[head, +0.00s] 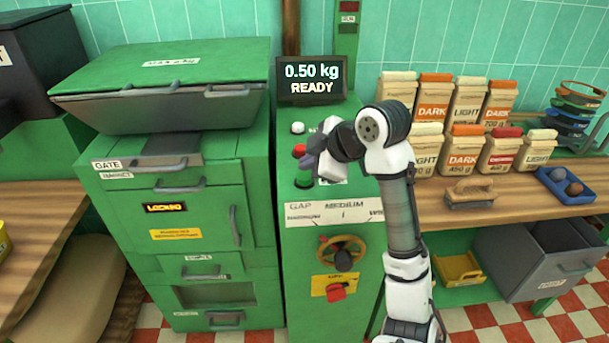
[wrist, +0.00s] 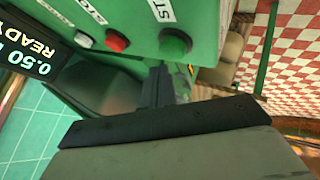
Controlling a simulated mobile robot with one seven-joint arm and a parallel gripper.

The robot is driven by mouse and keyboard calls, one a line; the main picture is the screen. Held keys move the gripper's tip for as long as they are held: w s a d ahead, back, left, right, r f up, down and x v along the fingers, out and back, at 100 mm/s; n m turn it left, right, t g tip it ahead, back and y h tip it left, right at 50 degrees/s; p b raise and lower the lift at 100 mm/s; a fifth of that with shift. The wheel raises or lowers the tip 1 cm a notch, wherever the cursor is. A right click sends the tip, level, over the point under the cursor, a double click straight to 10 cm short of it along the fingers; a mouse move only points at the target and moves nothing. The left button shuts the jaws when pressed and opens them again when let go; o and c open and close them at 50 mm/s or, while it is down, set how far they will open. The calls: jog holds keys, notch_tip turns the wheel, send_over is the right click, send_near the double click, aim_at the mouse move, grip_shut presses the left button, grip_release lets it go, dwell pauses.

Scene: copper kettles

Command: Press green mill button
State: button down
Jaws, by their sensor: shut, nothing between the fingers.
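The green mill button (wrist: 175,43) shows in the wrist view on a green panel, beside a partly seen white label. In the head view the green button (head: 303,181) sits low on the mill's control panel, partly covered by my gripper. My gripper (head: 308,163) is shut and empty, close over the buttons. In the wrist view its dark fingers (wrist: 158,85) point toward the panel near the green button. I cannot tell whether they touch it. The red button (wrist: 117,42) and the white button (wrist: 84,40) sit in line with it.
The display (head: 312,80) reads 0.50 kg READY. A green cabinet (head: 190,250) with a lid and handles stands left of the mill. Labelled bags (head: 465,150), a brush (head: 470,191) and a blue tray (head: 566,192) are on the wooden counter at right.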

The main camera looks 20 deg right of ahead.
aim_at(308, 178)
jog(key=shift+f+b, duration=0.3)
jog(key=shift+f, duration=0.1)
jog(key=shift+f+b, duration=0.4)
jog(key=shift+f, duration=0.1)
dwell(0.6)
jog(key=shift+r, duration=0.1)
jog(key=shift+r+p, duration=0.75)
jog(key=shift+r, duration=0.1)
jog(key=shift+r+p, duration=1.9)
jog(key=shift+r, duration=0.65)
jog(key=shift+f, duration=0.1)
jog(key=shift+a, duration=0.1)
